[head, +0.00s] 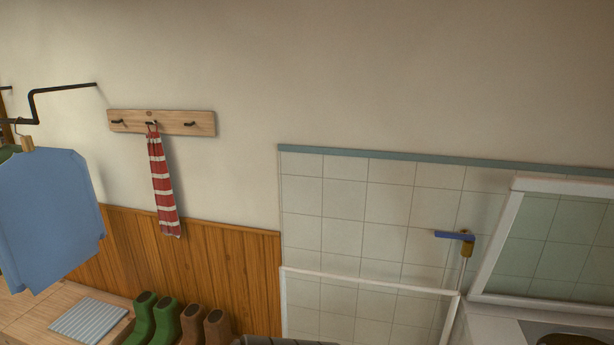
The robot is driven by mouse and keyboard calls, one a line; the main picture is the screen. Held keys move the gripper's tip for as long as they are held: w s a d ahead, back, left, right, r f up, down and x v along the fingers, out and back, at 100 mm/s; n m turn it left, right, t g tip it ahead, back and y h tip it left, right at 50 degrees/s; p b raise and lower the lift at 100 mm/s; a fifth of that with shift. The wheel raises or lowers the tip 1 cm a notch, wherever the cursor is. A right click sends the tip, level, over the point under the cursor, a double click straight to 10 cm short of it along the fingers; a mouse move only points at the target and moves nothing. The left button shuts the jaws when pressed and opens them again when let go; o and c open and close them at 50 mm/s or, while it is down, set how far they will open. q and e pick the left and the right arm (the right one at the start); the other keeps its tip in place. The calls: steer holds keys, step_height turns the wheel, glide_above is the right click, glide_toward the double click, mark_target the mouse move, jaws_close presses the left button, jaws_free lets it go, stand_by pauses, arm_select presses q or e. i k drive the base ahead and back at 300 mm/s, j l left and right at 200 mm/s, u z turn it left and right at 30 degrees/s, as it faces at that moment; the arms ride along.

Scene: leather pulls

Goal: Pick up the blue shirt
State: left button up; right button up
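The blue shirt (50,215) hangs at the left of the head view, below a dark metal rail (62,88). A small wooden piece, perhaps part of a hanger (27,143), shows at its top. The shirt hangs slightly tilted, above a wooden bench or floor surface. Neither of my grippers is in view, so I cannot see whether they are open or shut.
A red and white striped scarf (163,185) hangs from a wooden peg rack (162,122). Green boots (155,318) and brown boots (204,324) stand beside a striped mat (89,320). At the right are a tiled wall (345,215) and a white-framed panel (508,225).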

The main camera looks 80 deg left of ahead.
mark_target(52, 224)
steer(key=u, duration=4.1)
